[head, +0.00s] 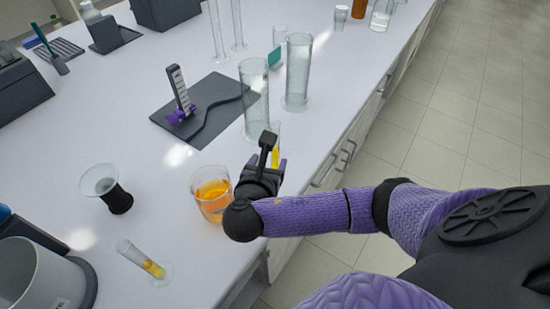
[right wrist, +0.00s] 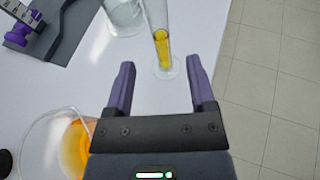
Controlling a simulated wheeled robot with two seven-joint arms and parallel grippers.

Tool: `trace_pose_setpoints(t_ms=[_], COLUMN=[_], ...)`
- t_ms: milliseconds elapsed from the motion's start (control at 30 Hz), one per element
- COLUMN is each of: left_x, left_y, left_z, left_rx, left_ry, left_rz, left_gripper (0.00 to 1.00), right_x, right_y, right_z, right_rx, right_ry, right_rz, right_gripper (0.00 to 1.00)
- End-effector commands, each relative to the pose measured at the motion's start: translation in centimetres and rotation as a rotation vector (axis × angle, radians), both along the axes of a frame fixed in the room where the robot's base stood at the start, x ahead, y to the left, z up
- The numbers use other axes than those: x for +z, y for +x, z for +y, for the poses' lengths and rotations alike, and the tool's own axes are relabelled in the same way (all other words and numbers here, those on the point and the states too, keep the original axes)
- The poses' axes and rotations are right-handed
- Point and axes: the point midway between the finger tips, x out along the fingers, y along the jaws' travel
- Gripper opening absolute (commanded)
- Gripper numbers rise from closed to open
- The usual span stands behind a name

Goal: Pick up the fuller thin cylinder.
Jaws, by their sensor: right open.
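A thin clear cylinder (right wrist: 162,50) with a tall column of yellow liquid stands upright on a round foot in the right wrist view. It lies ahead of my right gripper (right wrist: 161,75), whose two purple fingers are open and apart, with nothing gripped. In the head view this cylinder (head: 276,154) is partly hidden behind my right gripper (head: 273,168). Another thin cylinder (head: 138,256) with a shorter amount of yellow liquid is at the front left. My left gripper is not in view.
A beaker of orange liquid (head: 211,193) stands just left of my right gripper. Wide clear cylinders (head: 254,98) (head: 298,72) stand behind. A dark mat (head: 215,128) carries a purple-based device. A black-waisted glass (head: 115,190) is left. The counter edge is close on the right.

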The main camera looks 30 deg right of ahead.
Motion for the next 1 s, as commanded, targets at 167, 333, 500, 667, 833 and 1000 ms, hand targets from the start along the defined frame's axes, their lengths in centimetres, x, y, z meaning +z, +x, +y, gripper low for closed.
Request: trace_pose_setpoints(t_ms=[167, 333, 500, 667, 833, 1000], left_x=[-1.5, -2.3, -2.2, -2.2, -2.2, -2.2], left_y=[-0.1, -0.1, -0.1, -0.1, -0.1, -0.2], left_z=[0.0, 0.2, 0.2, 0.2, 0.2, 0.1], left_rx=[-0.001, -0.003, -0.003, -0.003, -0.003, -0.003], left_ry=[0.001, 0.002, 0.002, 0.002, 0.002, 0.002], left_rz=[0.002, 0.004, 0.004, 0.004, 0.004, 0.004], left_gripper=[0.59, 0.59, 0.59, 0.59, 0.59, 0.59], right_x=[-1.4, -2.4, -2.3, -2.3, -2.3, -2.3], right_y=[2.0, 3.8, 4.0, 4.0, 4.0, 3.9], right_z=[-2.2, -4.0, -4.2, -4.1, -4.1, -4.1], right_rx=[-0.004, -0.002, -0.001, 0.000, 0.000, 0.000], right_ry=[0.000, 0.004, 0.008, 0.008, 0.008, 0.008], right_rz=[-0.002, 0.000, 0.001, 0.000, 0.000, 0.000], right_gripper=[0.71, 0.71, 0.71, 0.52, 0.16, 0.00])
